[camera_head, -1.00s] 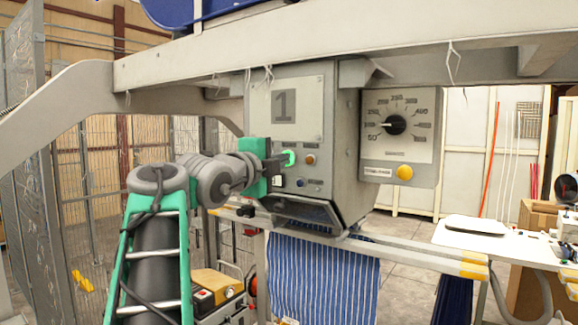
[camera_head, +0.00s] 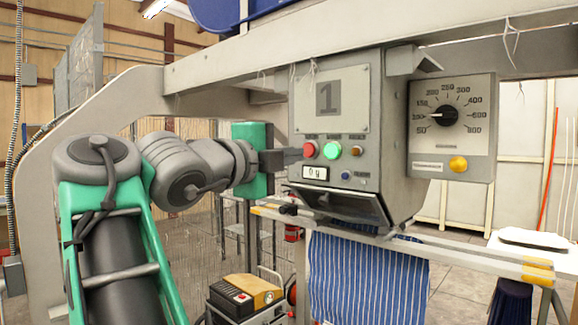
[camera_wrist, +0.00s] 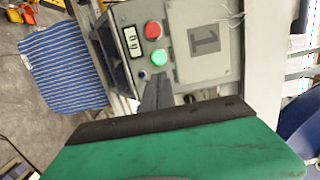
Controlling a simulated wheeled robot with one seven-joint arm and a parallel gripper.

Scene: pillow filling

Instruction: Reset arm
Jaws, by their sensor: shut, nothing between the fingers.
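My gripper (camera_head: 298,156) is shut and empty. In the head view its dark fingers point right, toward the button panel of the grey machine box (camera_head: 385,110), left of the red button (camera_head: 310,149). The green button (camera_head: 332,150) is lit, with an orange button (camera_head: 356,151) to its right. In the wrist view the shut fingers (camera_wrist: 153,92) lie in front of the panel, close to the green button (camera_wrist: 159,57). The red button (camera_wrist: 153,30) and the small display (camera_wrist: 132,40) show beside it.
A dial box (camera_head: 455,120) with a yellow button is fixed right of the panel. A blue striped pillow cover (camera_head: 365,280) hangs below the machine. A grey beam (camera_head: 235,80) runs above my arm. A yellow-black machine (camera_head: 245,295) stands on the floor below.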

